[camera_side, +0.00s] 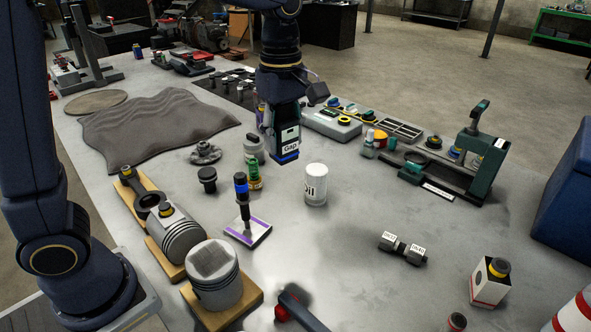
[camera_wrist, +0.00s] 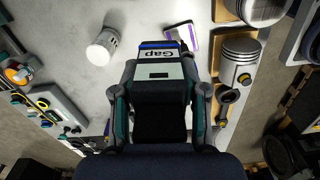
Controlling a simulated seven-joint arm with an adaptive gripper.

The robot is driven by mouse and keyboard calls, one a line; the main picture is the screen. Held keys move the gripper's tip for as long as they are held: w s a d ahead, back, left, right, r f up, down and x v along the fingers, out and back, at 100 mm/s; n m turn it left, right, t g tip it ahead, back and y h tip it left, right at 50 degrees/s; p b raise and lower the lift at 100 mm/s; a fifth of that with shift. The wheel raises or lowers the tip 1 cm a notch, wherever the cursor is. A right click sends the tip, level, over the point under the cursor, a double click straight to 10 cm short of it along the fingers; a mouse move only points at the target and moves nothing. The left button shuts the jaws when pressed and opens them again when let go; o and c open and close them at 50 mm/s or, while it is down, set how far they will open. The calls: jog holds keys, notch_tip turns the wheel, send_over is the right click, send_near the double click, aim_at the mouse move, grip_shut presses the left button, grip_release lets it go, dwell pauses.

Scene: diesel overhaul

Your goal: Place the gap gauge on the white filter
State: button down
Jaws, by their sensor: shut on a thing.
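The gap gauge (camera_side: 287,143), a white and dark block with a "Gap" label and a blue end, hangs in the air above the table. My gripper (camera_wrist: 161,95) is shut on it, with a finger on each side in the wrist view; the gauge (camera_wrist: 160,65) points away from the wrist there. The white filter (camera_side: 316,186) is a white cylinder marked "Oil", upright on the table, below and right of the gauge in the side view. In the wrist view the filter (camera_wrist: 102,47) is left of the gauge and apart from it.
A dark tool with a blue band (camera_side: 242,200) stands on a purple-edged card left of the filter. A green bottle (camera_side: 254,178) and a grey canister (camera_side: 254,148) stand close by. Pistons (camera_side: 217,272) lie at the front left. The table right of the filter is mostly clear.

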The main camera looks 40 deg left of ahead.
jog(key=w+a+n, duration=0.1)
jog(key=w+a, duration=0.1)
jog(key=a, duration=0.3)
send_over(317, 169)
jog(key=f, duration=0.8)
jog(key=shift+s+f, duration=0.2)
jog(key=shift+f, duration=0.2)
jog(key=shift+w+f, duration=0.15)
jog(key=shift+f, duration=0.15)
jog(key=shift+w+f, duration=0.1)
jog(key=shift+f, duration=1.45)
jog(key=shift+f, duration=0.15)
jog(key=c, duration=0.6)
grip_release()
